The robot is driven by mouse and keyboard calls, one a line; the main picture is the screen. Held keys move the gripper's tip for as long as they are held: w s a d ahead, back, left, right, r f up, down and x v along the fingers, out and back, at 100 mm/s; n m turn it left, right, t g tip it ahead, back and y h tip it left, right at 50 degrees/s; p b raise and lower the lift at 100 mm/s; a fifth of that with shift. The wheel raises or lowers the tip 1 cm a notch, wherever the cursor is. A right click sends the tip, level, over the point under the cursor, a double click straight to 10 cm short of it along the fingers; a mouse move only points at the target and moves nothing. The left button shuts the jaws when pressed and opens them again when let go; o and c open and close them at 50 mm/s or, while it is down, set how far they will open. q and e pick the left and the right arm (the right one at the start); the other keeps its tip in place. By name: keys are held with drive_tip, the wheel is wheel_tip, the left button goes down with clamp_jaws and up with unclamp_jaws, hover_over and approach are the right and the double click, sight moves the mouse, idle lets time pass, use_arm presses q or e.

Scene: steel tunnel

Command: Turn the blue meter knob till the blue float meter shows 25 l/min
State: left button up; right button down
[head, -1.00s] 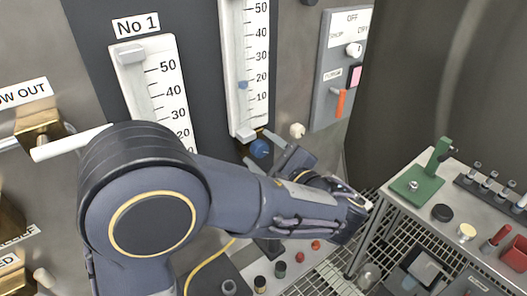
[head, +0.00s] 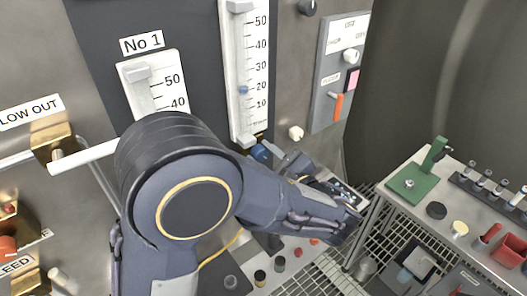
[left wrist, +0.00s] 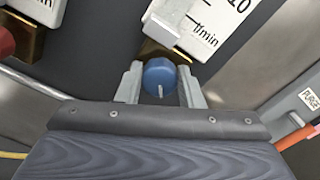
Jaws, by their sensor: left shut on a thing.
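The blue float meter (head: 235,118) is a white upright panel with a scale up to 50. Its small blue float (head: 243,90) sits close to the 20 mark; I cannot read it exactly. The round blue meter knob (head: 260,152) is at the foot of this meter, and it also shows in the left wrist view (left wrist: 160,75). My left gripper (left wrist: 159,80) is shut on the knob, one finger on each side. In the head view my left gripper (head: 270,158) partly hides behind its own arm. My right gripper is not in view.
Meter No 1 (head: 150,87) stands left, its lower part hidden by my arm. A white knob (head: 296,133) and a grey switch panel (head: 325,95) are to the right. A bench (head: 400,215) with a green stand (head: 414,184) and tools is at right.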

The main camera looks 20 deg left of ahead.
use_arm(q)
drive_tip(key=o, duration=1)
drive_tip(key=shift+s+d+f, duration=0.1)
drive_tip(key=shift+s+d, duration=0.2)
drive_tip(key=shift+d, duration=0.15)
drive_tip(key=b+v, duration=0.2)
drive_tip(key=v, duration=0.4)
drive_tip(key=shift+s+d, duration=0.25)
drive_tip(key=shift+d, duration=0.05)
